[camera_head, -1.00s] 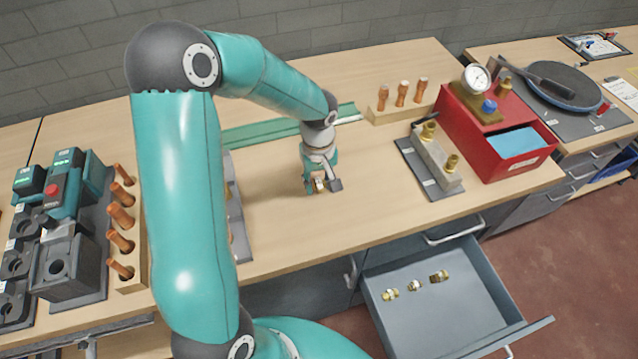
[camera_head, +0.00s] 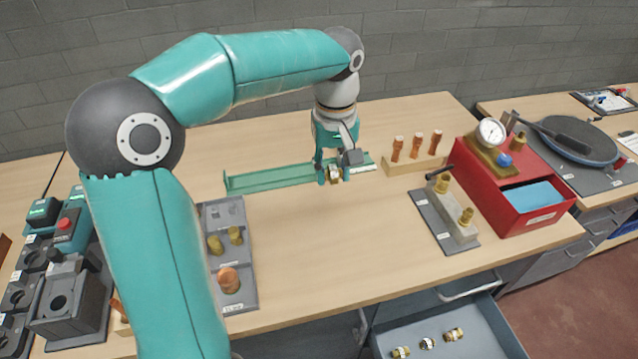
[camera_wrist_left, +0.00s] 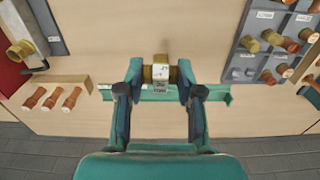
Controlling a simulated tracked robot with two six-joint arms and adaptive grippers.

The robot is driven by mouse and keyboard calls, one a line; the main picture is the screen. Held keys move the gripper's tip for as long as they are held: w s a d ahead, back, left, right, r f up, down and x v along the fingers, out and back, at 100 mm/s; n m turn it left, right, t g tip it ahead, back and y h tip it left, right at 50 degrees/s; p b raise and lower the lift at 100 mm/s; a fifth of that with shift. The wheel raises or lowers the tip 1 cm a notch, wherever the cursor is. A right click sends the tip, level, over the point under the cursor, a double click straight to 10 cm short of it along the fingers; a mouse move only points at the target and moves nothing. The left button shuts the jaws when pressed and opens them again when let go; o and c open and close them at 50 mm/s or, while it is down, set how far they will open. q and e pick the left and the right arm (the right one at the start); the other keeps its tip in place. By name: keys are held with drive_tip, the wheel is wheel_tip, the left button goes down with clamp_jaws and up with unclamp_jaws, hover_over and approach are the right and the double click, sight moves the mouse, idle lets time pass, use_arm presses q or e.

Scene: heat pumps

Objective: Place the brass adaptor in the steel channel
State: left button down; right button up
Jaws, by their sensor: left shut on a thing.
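The brass adaptor (camera_head: 335,174) is between the fingertips of my left gripper (camera_head: 335,170), which is shut on it. It also shows in the left wrist view (camera_wrist_left: 160,68), with a dark finger at each side. The long green channel (camera_head: 268,179) lies on the bench toward the back. My left gripper is at the channel's right part, with the adaptor at or just in front of its near edge in the head view. In the wrist view the channel (camera_wrist_left: 215,95) runs behind the fingers. I cannot tell whether the adaptor touches it. My right gripper is out of view.
A wooden rack with copper pieces (camera_head: 415,165) stands right of the channel. A grey fixture tray (camera_head: 245,260) stands left. An open drawer (camera_head: 480,340) holds brass fittings.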

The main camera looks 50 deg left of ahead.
use_arm(q)
drive_tip(key=shift+w+a+r+m, duration=0.25)
drive_tip(key=shift+a+m, duration=0.05)
drive_tip(key=shift+m, duration=0.1)
drive_tip(key=w+a+r+m, duration=0.1)
drive_tip(key=w+a+m, duration=0.2)
drive_tip(key=a+m, duration=0.4)
drive_tip(key=m+b, duration=0.5)
drive_tip(key=m, duration=2.3)
hover_over(280, 175)
wheel_tip(280, 175, down, 16)
drive_tip(key=shift+f, duration=0.15)
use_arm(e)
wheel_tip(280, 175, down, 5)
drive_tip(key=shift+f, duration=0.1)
use_arm(q)
drive_tip(key=shift+w+f, duration=0.1)
drive_tip(key=shift+f, duration=2.15)
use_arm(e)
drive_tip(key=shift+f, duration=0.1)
use_arm(q)
drive_tip(key=shift+d, duration=0.1)
